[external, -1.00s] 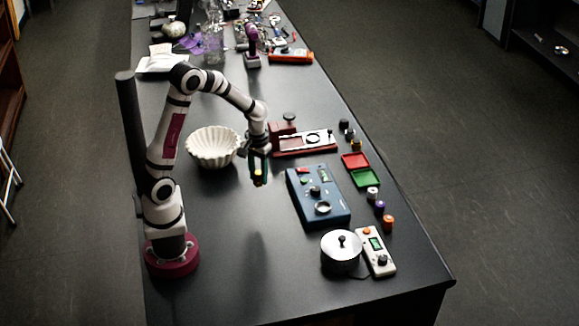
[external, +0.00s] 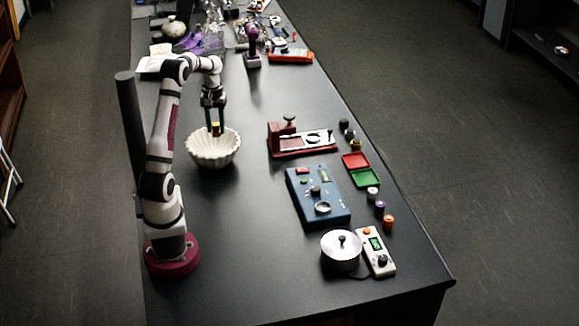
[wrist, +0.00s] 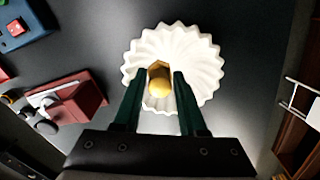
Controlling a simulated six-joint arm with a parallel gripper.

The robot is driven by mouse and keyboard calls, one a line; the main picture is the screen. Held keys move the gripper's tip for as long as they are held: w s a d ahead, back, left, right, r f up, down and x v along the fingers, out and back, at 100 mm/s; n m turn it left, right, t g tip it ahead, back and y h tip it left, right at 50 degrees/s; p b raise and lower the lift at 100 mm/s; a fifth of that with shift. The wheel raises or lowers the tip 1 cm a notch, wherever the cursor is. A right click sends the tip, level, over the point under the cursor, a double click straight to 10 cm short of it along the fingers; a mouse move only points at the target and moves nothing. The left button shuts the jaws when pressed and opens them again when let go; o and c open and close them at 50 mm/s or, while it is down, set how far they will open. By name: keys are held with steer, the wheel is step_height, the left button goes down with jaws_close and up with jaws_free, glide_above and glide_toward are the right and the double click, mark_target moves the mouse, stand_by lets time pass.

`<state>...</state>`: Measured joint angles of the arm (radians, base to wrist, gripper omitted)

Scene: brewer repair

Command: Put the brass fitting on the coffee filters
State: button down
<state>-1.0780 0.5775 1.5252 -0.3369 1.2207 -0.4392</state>
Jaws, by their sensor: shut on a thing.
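The coffee filters (external: 213,157) are a white fluted stack shaped like a bowl, standing on the dark table in front of my arm. They also show in the wrist view (wrist: 203,58), below my gripper. My gripper (external: 216,128) points down over the back part of the filters. It is shut on the brass fitting (wrist: 159,80), a small gold piece between the green fingertips. The fitting (external: 216,129) appears above or at the filters' opening; I cannot tell whether it touches them.
A dark red device (external: 286,141) with a white plate stands right of the filters. A blue box (external: 318,197), a silver pot (external: 341,251) and red and green trays (external: 364,178) lie farther right. White papers and clutter are at the back. The table between filters and blue box is clear.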

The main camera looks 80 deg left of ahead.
steer(key=shift+s+a+f, duration=0.6)
steer(key=shift+a+f, duration=0.3)
steer(key=shift+f, duration=1.75)
steer(key=shift+f, duration=0.1)
steer(key=shift+c, duration=2.3)
jaws_free()
